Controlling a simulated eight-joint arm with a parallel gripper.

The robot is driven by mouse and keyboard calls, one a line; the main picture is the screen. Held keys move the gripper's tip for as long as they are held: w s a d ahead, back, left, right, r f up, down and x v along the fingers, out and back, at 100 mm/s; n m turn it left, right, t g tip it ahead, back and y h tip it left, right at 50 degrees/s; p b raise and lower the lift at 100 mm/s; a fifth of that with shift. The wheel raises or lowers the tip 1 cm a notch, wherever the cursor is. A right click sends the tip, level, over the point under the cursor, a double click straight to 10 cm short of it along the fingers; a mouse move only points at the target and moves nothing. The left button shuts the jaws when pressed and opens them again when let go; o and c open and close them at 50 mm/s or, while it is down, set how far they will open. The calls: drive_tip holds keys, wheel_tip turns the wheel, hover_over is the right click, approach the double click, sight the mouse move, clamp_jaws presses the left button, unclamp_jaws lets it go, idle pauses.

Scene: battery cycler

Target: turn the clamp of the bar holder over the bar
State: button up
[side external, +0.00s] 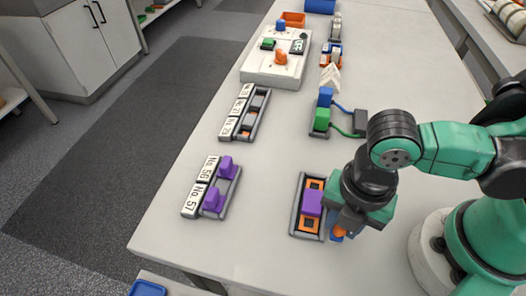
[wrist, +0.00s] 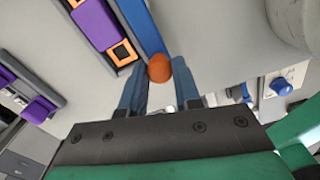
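The bar holder (side external: 296,222) is a dark grey tray with orange-edged sockets, near the table's front right. A purple bar (side external: 311,203) lies across its middle; it also shows in the wrist view (wrist: 95,24). The clamp is a blue arm (wrist: 141,26) with an orange knob (wrist: 159,68), lying alongside the holder rather than over the bar. My gripper (wrist: 160,80) points down at the knob, with one blue finger on each side of it. The gaps look very small, and I cannot tell whether the fingers press on the knob. In the side view my gripper partly hides the clamp.
A holder with two purple bars (side external: 226,165) and labels stands to the left. Behind it is another labelled holder (side external: 256,113). Blue and green blocks with cables (side external: 322,118) and a white panel (side external: 262,72) stand farther back. Bare table lies between the holders.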

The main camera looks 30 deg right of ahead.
clamp_jaws()
drive_tip(key=m, duration=0.1)
drive_tip(key=w+a+m, duration=0.1)
drive_tip(key=m, duration=0.1)
drive_tip(key=shift+w+m, duration=0.2)
drive_tip(key=shift+m, duration=0.1)
drive_tip(key=m, duration=0.2)
drive_tip(key=w+m, duration=0.2)
drive_tip(key=m, duration=0.1)
drive_tip(key=shift+w+a+m, duration=0.2)
drive_tip(key=shift+a+m, duration=0.05)
drive_tip(key=shift+m, duration=0.05)
drive_tip(key=m, duration=0.1)
drive_tip(key=w+m, duration=0.1)
drive_tip(key=m, duration=0.1)
drive_tip(key=w+m, duration=0.1)
drive_tip(key=shift+d, duration=0.25)
drive_tip(key=shift+w+d+m, duration=0.15)
drive_tip(key=shift+w+m, duration=0.1)
drive_tip(key=shift+m, duration=0.55)
drive_tip(key=shift+w+d+m, duration=0.2)
drive_tip(key=shift+w+m, duration=0.05)
drive_tip(key=shift+m, duration=0.55)
drive_tip(key=shift+w+d+m, duration=0.15)
drive_tip(key=shift+w+m, duration=0.1)
drive_tip(key=shift+m, duration=0.55)
drive_tip(key=shift+d, duration=0.1)
